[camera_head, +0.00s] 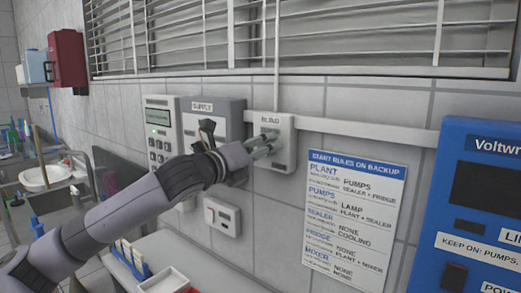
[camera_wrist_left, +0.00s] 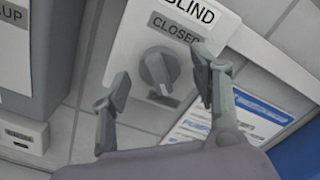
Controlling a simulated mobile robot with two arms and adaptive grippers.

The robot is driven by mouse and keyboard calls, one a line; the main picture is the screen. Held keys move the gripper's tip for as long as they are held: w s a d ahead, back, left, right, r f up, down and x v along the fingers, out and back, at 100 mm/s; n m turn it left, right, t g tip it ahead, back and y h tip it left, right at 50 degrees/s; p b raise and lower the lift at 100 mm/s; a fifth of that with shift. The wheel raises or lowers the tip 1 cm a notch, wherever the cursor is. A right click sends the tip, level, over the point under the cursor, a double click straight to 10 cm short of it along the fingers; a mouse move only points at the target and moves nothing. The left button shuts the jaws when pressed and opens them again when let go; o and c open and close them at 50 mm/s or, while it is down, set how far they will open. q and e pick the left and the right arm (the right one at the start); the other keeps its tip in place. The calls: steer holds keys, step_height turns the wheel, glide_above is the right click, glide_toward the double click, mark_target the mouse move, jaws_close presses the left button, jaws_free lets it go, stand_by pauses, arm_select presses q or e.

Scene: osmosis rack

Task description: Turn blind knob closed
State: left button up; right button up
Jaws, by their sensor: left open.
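The blind control is a white box (camera_head: 285,152) on the wall under the window blind, with a BLIND label. In the left wrist view the box (camera_wrist_left: 131,48) carries a CLOSED label and a round grey knob (camera_wrist_left: 158,68) with a raised grip. A second dark label below the knob is partly covered. My left gripper (camera_head: 267,146) is at the front of the box. In the left wrist view the open left gripper (camera_wrist_left: 163,82) has one finger on each side of the knob, with gaps showing. I cannot tell how far the tips are from the panel. My right gripper is not in view.
A grey SUPPLY box (camera_head: 226,110) is close left of the blind box, with a keypad panel (camera_head: 161,130) beyond it. A rules sign (camera_head: 355,213) hangs to the right. A blue voltage cabinet (camera_head: 470,215) stands at far right. A small white box (camera_head: 222,216) is below.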

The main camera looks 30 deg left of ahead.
arm_select(q)
steer(key=shift+c, duration=0.4)
steer(key=c, duration=1.1)
steer(key=shift+n+p, duration=2.35)
steer(key=shift+n, duration=11.05)
